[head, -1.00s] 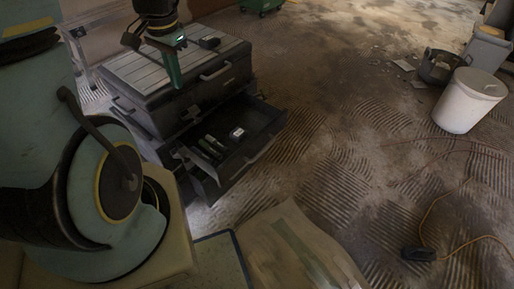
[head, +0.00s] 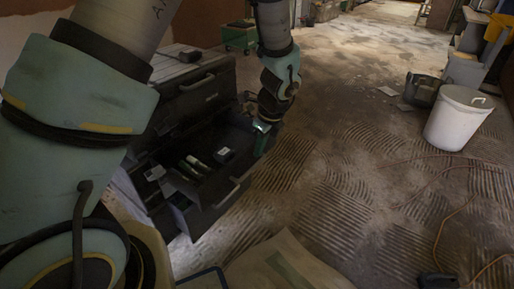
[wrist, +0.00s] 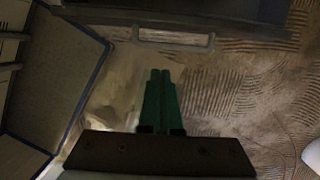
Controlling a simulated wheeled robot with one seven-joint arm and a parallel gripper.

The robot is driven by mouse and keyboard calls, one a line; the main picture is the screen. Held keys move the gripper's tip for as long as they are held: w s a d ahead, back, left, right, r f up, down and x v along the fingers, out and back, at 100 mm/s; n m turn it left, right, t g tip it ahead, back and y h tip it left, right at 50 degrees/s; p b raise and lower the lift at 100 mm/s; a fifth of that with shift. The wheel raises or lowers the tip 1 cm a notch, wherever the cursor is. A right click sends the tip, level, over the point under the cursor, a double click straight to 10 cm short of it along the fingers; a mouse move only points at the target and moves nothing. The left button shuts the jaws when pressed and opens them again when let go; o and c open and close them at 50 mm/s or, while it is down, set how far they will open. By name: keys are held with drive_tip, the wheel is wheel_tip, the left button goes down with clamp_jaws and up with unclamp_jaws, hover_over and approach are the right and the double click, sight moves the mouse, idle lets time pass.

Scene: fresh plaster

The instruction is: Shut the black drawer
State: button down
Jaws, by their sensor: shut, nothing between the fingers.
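The black drawer (head: 209,192) stands pulled out of a dark cabinet (head: 205,91) at left of centre in the head view. Its pale bar handle (head: 232,192) is on the front face. In the wrist view the handle (wrist: 172,37) lies just beyond my fingertips, near the top. My gripper (head: 262,150) is shut and empty, its green fingers pointing down near the right end of the drawer front in the head view. The fingers (wrist: 160,74) are side by side in the wrist view. I cannot tell whether they touch the drawer; they appear apart from the handle.
Green tubes (head: 194,164) and a small black box (head: 223,154) lie in the drawer. My arm hides part of the cabinet's left side. A white bin (head: 457,119) stands at right, with orange cable (head: 440,225) on the floor. The ridged floor before the drawer is mostly clear.

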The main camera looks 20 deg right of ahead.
sight(244, 156)
drive_tip(key=w+f, duration=0.1)
drive_tip(key=f, duration=0.1)
drive_tip(key=w+a+f, duration=0.1)
drive_tip(key=f, duration=0.1)
drive_tip(key=w+a+f+b, duration=0.1)
drive_tip(key=w+f, duration=0.1)
drive_tip(key=shift+a+f, duration=0.15)
drive_tip(key=shift+f, duration=0.1)
drive_tip(key=shift+w+a, duration=0.25)
drive_tip(key=shift+w, duration=0.2)
drive_tip(key=shift+w+r, duration=0.1)
drive_tip(key=w+a+p, duration=0.4)
drive_tip(key=w+a, duration=0.2)
drive_tip(key=w, duration=0.6)
drive_tip(key=shift+a, duration=0.35)
